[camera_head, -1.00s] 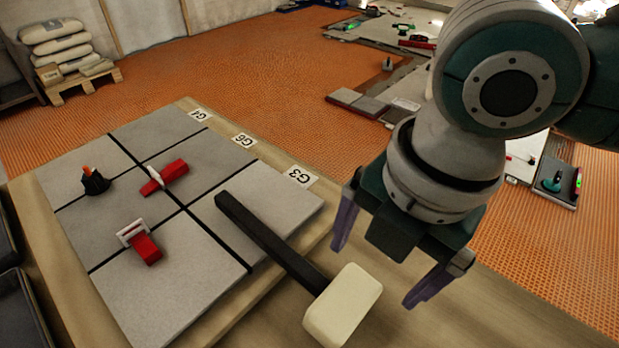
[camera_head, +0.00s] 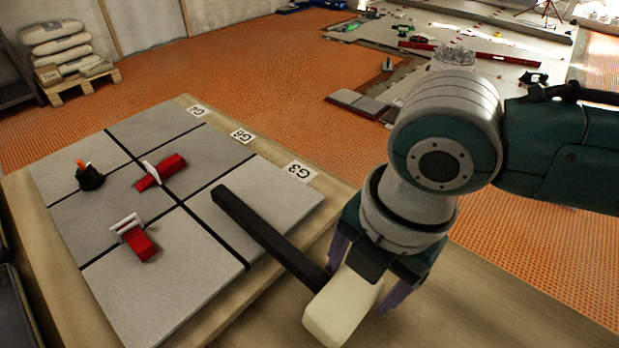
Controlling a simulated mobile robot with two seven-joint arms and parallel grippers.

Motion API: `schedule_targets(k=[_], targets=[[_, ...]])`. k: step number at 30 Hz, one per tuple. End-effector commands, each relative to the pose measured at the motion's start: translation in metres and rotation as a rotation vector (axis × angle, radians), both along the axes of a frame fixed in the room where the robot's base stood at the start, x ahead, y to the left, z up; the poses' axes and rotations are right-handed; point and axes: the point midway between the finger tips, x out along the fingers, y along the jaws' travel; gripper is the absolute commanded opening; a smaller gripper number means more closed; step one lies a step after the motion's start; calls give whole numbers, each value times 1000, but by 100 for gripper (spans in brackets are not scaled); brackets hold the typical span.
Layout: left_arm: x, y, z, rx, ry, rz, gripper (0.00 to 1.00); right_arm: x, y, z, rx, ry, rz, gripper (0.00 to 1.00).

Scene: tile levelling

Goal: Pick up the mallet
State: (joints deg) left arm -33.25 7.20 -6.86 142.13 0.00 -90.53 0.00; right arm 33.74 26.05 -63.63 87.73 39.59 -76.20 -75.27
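The mallet has a black handle (camera_head: 262,232) and a cream head (camera_head: 343,308). Its handle lies across the front right tile, and its head is beyond the tile edge, near the bottom of the view. My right gripper (camera_head: 362,288) points down at the far right side of the mallet head, close to where the handle joins it. Its two purple fingers are spread apart. The head hides part of the gripper and fingers, and I cannot tell whether they touch the mallet. My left gripper is not in view.
Grey tiles (camera_head: 160,310) lie on a wooden table (camera_head: 285,320). On them are two red levelling pieces (camera_head: 163,172) (camera_head: 138,242) and a black piece with an orange tip (camera_head: 89,176). Labels, including G3 (camera_head: 299,171), lie along the tiles' far edge. The table right of the gripper is clear.

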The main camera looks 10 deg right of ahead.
Motion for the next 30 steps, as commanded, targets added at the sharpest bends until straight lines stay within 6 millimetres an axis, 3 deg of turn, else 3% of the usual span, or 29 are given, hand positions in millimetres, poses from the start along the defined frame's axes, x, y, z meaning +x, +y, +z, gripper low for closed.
schedule_targets(k=[2, 19, 30], targets=[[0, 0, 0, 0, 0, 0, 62, 0, 0, 0, 0, 0, 0, 66], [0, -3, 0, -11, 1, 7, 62, 0, 0, 0, 0, 0, 0, 2], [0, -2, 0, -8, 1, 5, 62, 1, 0, 1, 1, -2, 0, 0]])
